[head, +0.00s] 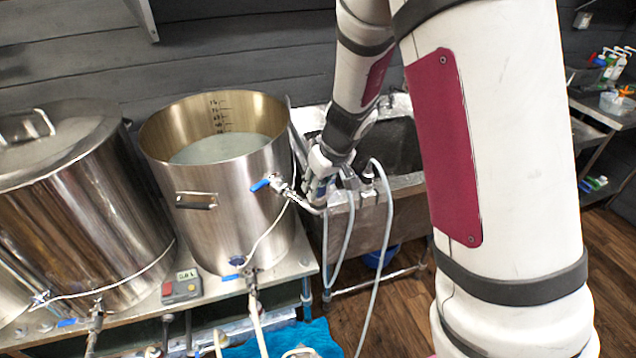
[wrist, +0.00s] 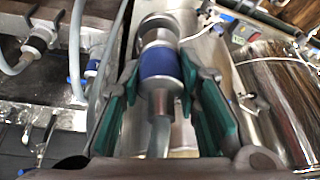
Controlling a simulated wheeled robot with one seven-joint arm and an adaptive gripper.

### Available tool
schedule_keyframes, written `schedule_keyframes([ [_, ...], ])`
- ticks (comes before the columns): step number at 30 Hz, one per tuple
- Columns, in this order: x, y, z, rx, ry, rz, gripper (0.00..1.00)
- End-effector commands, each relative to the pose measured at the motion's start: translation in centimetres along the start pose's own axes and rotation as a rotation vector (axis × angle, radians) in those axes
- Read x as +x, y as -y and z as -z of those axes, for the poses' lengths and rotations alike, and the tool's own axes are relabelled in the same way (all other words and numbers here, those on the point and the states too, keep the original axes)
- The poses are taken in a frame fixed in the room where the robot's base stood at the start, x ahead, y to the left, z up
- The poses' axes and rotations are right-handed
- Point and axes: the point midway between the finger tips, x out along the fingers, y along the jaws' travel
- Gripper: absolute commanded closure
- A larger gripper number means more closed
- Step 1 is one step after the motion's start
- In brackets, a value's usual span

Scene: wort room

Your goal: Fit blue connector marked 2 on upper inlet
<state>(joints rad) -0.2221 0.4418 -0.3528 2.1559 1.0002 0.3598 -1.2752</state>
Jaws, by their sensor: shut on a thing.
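My gripper (head: 322,182) is beside the right side of the open steel pot, near its upper valve. In the wrist view, the green-padded fingers (wrist: 160,88) are shut on a metal connector with a blue band (wrist: 160,63). A pale hose (wrist: 160,135) runs from its near end. No number is legible on the band. The upper valve (head: 283,188), with a blue lever, sticks out of the pot wall just left of my gripper. My gripper hides the connector in the head view, and I cannot tell whether connector and inlet touch.
The open pot (head: 215,205) holds liquid; a lidded pot (head: 80,190) stands left. A sink (head: 400,190) is behind my gripper, with hoses (head: 378,240) over its front edge. Another blue-banded connector (wrist: 92,68) shows at left in the wrist view. A control box (head: 182,288) sits on the bench.

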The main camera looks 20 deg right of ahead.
Motion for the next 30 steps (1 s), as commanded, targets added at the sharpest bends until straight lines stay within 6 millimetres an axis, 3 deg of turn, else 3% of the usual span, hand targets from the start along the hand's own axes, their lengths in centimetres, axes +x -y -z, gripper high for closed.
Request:
schedule_keyframes([
  [21, 0.90, -0.05, -0.33, -0.001, -0.001, -0.001, 1.00],
  [22, 0.90, -0.03, -0.34, -0.001, -0.001, -0.001, 0.68],
  [24, 0.85, -0.02, -0.35, -0.001, -0.001, -0.001, 0.52],
  [25, 0.85, -0.02, -0.35, -0.001, -0.001, -0.001, 0.47],
  [30, 0.86, -0.02, -0.36, -0.001, -0.001, -0.001, 0.47],
])
